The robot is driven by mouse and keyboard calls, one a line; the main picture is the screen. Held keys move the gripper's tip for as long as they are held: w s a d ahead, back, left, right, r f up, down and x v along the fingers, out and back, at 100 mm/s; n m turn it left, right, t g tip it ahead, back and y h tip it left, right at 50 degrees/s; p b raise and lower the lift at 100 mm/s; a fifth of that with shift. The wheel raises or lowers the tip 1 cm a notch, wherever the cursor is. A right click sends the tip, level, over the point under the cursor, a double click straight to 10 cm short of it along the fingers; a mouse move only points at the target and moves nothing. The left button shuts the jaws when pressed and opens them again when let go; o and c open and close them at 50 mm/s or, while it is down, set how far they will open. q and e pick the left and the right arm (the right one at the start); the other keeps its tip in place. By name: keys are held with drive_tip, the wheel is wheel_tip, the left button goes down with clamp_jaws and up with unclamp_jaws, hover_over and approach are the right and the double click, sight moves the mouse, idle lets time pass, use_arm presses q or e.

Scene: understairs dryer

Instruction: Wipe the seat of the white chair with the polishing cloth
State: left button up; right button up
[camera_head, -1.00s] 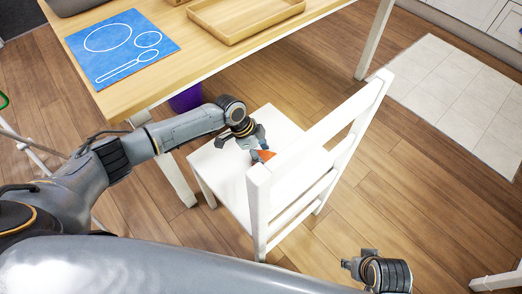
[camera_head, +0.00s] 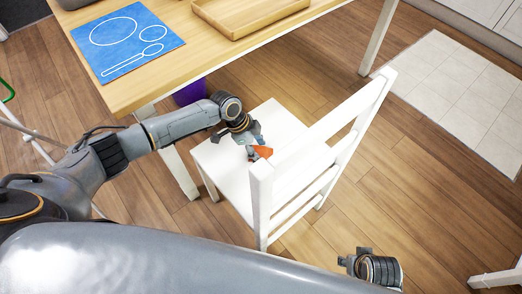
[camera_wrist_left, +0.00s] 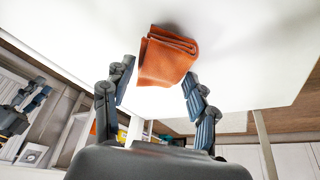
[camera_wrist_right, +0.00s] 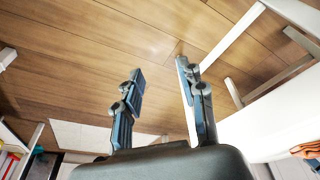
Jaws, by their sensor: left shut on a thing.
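The white chair (camera_head: 290,190) stands by the wooden table, its backrest towards the lower right. Its seat (camera_head: 231,163) is flat and partly hidden by my left arm and the backrest; in the left wrist view the seat (camera_wrist_left: 250,45) fills the upper area. The polishing cloth is a folded orange cloth (camera_head: 264,152), also in the left wrist view (camera_wrist_left: 165,60). My left gripper (camera_head: 253,150) is shut on it, one finger each side, low at the seat; contact with the seat is not certain. My right gripper (camera_wrist_right: 158,72) is open and empty, away from the chair; it also shows in the head view (camera_head: 352,259).
The wooden table (camera_head: 205,52) bears a blue mat (camera_head: 125,45) and a wooden tray (camera_head: 232,30), its near edge close to my left arm. A purple thing (camera_head: 190,92) is below the table. Open wooden floor (camera_head: 410,190) lies right of the chair.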

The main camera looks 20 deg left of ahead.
use_arm(q)
drive_tip(key=shift+w+a+f+b, duration=0.1)
drive_tip(key=shift+w+a+b, duration=0.35)
drive_tip(key=shift+a, duration=0.35)
drive_tip(key=shift+w+a+f+b, duration=0.1)
drive_tip(key=shift+w+a+b, duration=0.2)
drive_tip(key=shift+w+a, duration=0.35)
drive_tip(key=shift+w+a+r+b, duration=0.15)
drive_tip(key=shift+w+a+b, duration=0.2)
drive_tip(key=shift+a, duration=0.3)
drive_tip(key=shift+w+a+r+b, duration=0.1)
drive_tip(key=shift+w+a+b, duration=0.15)
drive_tip(key=shift+a, duration=0.35)
use_arm(e)
drive_tip(key=w+v, duration=0.2)
drive_tip(key=v, duration=0.7)
drive_tip(key=shift+r+t, duration=0.3)
drive_tip(key=shift+r, duration=0.25)
drive_tip(key=shift+s, duration=0.1)
